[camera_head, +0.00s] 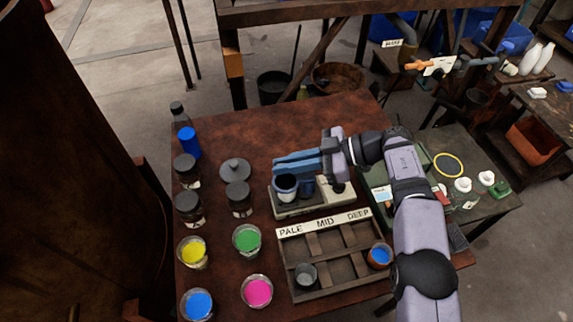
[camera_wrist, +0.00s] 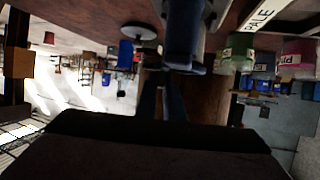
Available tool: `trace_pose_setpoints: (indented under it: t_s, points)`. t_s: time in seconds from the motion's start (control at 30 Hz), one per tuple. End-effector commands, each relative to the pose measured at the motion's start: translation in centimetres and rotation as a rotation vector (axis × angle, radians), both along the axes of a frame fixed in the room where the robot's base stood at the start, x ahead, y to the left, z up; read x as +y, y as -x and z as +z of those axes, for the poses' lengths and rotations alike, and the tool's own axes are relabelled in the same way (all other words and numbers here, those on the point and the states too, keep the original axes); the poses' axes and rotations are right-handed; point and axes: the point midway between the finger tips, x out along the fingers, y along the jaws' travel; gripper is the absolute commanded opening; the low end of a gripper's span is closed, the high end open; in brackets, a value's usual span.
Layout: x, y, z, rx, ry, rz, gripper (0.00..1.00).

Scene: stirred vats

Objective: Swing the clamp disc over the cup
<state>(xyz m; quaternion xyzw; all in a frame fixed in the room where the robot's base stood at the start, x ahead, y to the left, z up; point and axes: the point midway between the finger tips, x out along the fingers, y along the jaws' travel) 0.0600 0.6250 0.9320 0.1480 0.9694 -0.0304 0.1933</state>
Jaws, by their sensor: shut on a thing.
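The mixing stand (camera_head: 292,210) sits at the middle of the rusty table. A pale grey cup (camera_head: 285,190) with a dark inside stands on its left end. A dark blue piece (camera_head: 307,187), which looks like part of the clamp, is right beside the cup. My gripper (camera_head: 282,164) reaches in from the right, its blue fingers level and close together just above the cup and the blue piece. They are shut on the clamp disc, which they largely hide. In the wrist view a dark blue part (camera_wrist: 184,45) meets the fingertips (camera_wrist: 160,78); its shape is unclear.
A wooden tray (camera_head: 318,245) marked PALE, MID, DEEP lies in front, holding a grey cup (camera_head: 305,275) and a blue-filled cup (camera_head: 380,256). Open paint jars and dark-capped jars stand left, near a grey knobbed lid (camera_head: 235,170). The table's back is clear.

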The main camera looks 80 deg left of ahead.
Motion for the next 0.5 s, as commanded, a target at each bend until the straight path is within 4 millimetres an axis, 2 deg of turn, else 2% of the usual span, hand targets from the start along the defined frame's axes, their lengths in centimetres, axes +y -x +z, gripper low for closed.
trace_pose_setpoints:
  t_s: [0.4, 0.43, 0.5]
  points:
    - [-0.01, 0.15, 0.4, 0.004, -0.006, 0.006, 0.0]
    - [-0.01, 0.16, 0.4, 0.004, -0.006, 0.007, 0.13]
    - [-0.01, 0.15, 0.39, 0.004, -0.006, 0.006, 0.27]
